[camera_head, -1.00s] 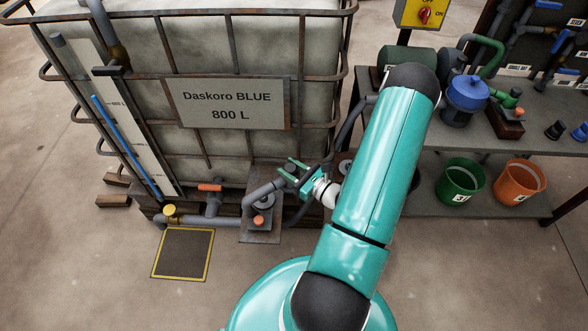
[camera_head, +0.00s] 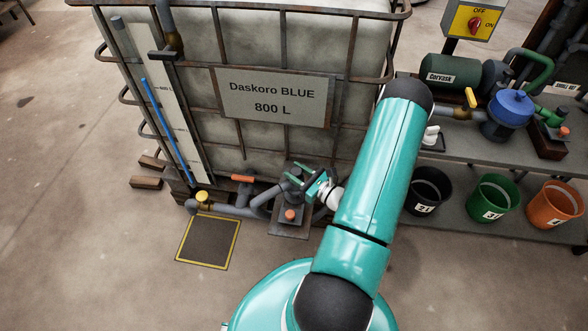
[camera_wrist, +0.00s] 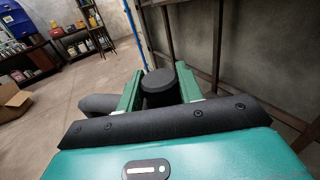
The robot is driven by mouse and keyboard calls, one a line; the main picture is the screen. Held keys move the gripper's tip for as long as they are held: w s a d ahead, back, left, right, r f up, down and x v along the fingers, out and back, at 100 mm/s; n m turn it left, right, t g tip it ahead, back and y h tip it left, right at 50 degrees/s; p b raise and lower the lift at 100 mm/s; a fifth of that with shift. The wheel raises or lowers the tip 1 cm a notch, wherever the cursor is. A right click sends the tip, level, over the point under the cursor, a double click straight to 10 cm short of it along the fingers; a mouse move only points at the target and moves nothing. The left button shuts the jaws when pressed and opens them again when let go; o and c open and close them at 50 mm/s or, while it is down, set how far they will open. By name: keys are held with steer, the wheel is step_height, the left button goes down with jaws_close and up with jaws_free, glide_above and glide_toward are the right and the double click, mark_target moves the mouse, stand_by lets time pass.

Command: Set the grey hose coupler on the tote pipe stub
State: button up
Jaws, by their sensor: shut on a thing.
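My gripper (camera_head: 303,182) is low in front of the tote (camera_head: 330,150), just above and behind a small stand. In the wrist view my gripper (camera_wrist: 158,95) is shut on a dark grey round piece, the hose coupler (camera_wrist: 158,86), between its green fingers. A thick grey hose (camera_wrist: 97,104) shows left of the fingers. The tote's low pipework (camera_head: 232,211) has an orange handle (camera_head: 243,178) and a yellow cap (camera_head: 203,196). I cannot tell which open end is the pipe stub.
The stand has an orange knob (camera_head: 290,215). A yellow-edged floor plate (camera_head: 208,242) lies in front of the pipework. At right, a bench carries a blue-topped pump (camera_head: 511,108), with black (camera_head: 427,190), green (camera_head: 493,197) and orange (camera_head: 556,204) buckets below.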

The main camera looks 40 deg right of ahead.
steer(key=shift+f, duration=1.8)
steer(key=shift+f, duration=0.65)
steer(key=o, duration=0.8)
steer(key=shift+a, duration=0.1)
steer(key=shift+c, duration=0.2)
steer(key=s+d, duration=0.1)
steer(key=s, duration=0.9)
steer(key=shift+s+d, duration=0.3)
steer(key=shift+s, duration=0.1)
